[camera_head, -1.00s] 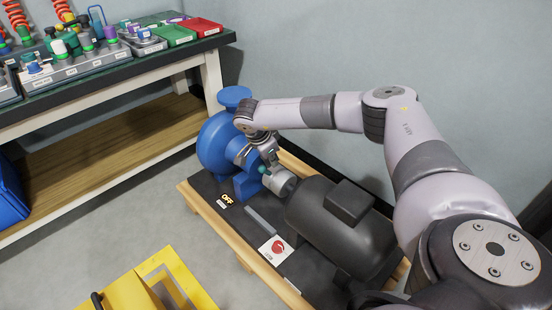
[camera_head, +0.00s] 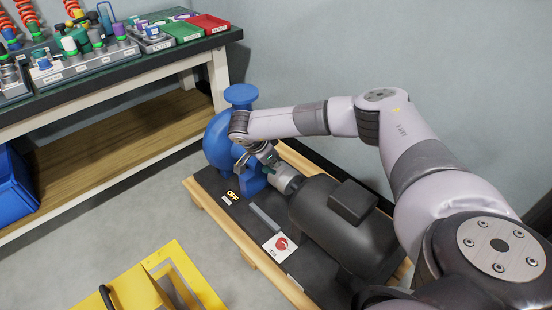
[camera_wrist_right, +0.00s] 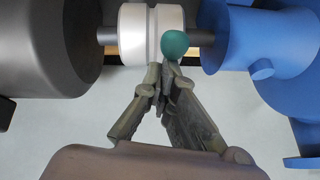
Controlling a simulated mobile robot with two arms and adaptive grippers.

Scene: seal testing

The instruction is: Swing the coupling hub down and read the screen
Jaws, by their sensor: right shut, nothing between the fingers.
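The silver coupling hub (camera_wrist_right: 132,35) sits on the shaft between the dark motor and the blue pump. It also shows in the head view (camera_head: 284,180), partly behind my right gripper. A green ball knob (camera_wrist_right: 176,45) is at the hub's right side in the wrist view. My right gripper (camera_wrist_right: 160,72) is shut and empty, with its fingertips right below the knob; whether they touch it I cannot tell. In the head view my right gripper (camera_head: 268,160) is at the hub from the pump side. A small display reading OFF (camera_head: 232,196) is on the dark base. My left gripper is not in view.
The blue pump (camera_head: 218,145) and the dark motor (camera_head: 335,225) flank the hub closely. A card with a red mark (camera_head: 280,245) lies on the base. A workbench (camera_head: 130,75) with parts and trays stands at the left. A yellow object (camera_head: 150,285) is at the front.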

